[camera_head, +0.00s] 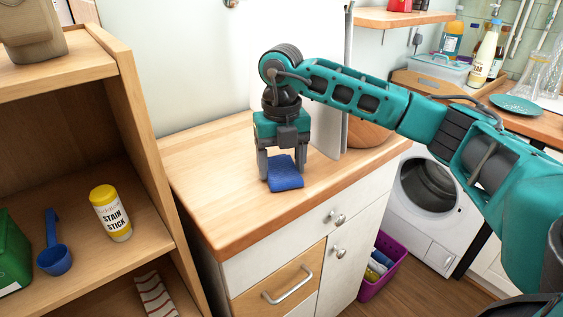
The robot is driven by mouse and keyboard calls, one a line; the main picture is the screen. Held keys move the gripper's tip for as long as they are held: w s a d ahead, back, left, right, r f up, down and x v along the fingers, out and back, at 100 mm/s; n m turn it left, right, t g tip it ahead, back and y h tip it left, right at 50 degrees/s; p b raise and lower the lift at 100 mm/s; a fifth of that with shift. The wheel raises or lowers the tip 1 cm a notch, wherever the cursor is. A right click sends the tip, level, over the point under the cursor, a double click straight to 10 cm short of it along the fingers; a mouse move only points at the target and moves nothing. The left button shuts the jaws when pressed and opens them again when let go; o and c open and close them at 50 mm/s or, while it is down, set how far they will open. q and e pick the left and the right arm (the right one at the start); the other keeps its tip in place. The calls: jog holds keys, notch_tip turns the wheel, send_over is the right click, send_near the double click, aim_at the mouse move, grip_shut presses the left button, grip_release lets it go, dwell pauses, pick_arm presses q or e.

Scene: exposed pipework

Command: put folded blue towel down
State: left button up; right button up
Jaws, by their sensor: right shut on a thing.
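The folded blue towel (286,174) is at the wooden counter top (215,180), near its middle. My right gripper (283,172) points straight down over the counter with its fingers on either side of the towel, shut on it. The towel looks to be at or just above the counter surface; I cannot tell whether it touches. My right arm reaches in from the right across the view. My left gripper is not in view.
A wooden shelf unit (130,130) stands at the left with a stain stick (111,213), a blue scoop (53,250) and a green box (12,255). A purple bin (383,268) and a washing machine (436,205) are at the right. The counter's left part is clear.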

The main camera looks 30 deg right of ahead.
aim_at(281, 166)
jog(key=shift+f, duration=0.15)
jog(key=o, duration=0.9)
jog(key=shift+o, duration=0.2)
jog(key=shift+r, duration=0.3)
notch_tip(281, 166, up, 12)
jog(key=p, duration=0.1)
